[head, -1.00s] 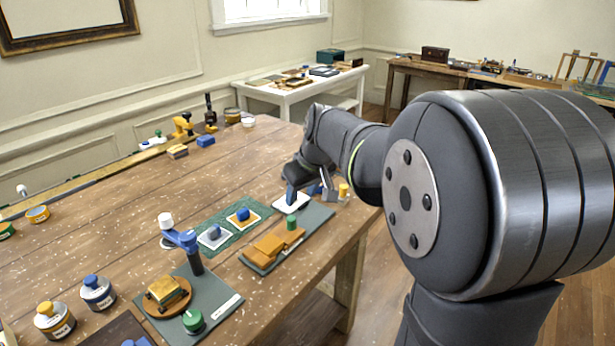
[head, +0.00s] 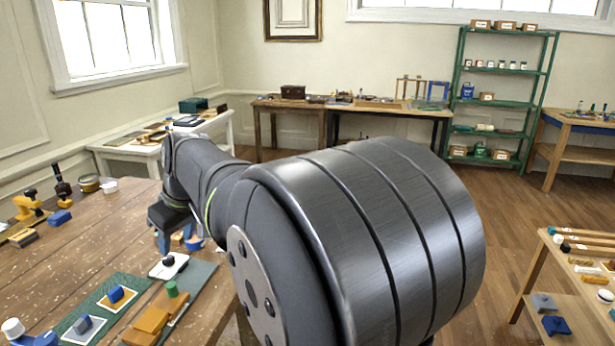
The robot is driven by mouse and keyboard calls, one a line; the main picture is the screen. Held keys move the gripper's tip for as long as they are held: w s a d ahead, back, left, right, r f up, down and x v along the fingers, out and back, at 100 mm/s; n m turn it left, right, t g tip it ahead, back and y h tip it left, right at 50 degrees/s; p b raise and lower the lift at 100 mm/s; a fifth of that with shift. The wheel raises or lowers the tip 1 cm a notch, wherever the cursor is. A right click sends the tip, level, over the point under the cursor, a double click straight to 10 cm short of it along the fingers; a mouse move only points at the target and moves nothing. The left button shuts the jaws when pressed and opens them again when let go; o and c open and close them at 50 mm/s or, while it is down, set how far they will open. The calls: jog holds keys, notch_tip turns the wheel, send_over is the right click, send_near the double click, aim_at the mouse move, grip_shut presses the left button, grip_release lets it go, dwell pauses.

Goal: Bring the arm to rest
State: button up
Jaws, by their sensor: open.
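My arm reaches from the lower middle of the head view toward the left, over the right part of the wooden worktable (head: 75,248). My gripper (head: 176,241) points down with its blue fingers apart, above the table near its right edge. I see nothing between the fingers. A white plate with a dark-topped piece (head: 169,266) lies just below the gripper. A blue item (head: 196,243) shows close beside the fingers. I cannot tell the exact gap from the fingertips to these things.
A grey-green board (head: 198,276) with orange blocks (head: 152,318) and a green knob (head: 172,289) lies in front of the gripper. A green mat (head: 100,300) lies left of it. A white side table (head: 120,154) and a green shelf (head: 462,90) stand farther back.

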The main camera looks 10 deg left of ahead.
jog(key=x, duration=1.7)
jog(key=shift+w+f, duration=0.1)
jog(key=shift+f, duration=0.1)
jog(key=o, duration=1.2)
jog(key=shift+r, duration=0.1)
jog(key=s+d+r+n+t+h, duration=0.1)
jog(key=s+r+n, duration=0.1)
jog(key=s+r, duration=0.35)
jog(key=s+d+r+n+t+h, duration=0.1)
jog(key=s+d+r+t, duration=0.15)
jog(key=r, duration=0.65)
send_near(172, 284)
jog(key=f, duration=0.1)
jog(key=s, duration=0.1)
jog(key=f, duration=0.1)
jog(key=shift+s+a+f+g, duration=0.25)
jog(key=shift+f+g, duration=0.05)
jog(key=shift+g, duration=0.05)
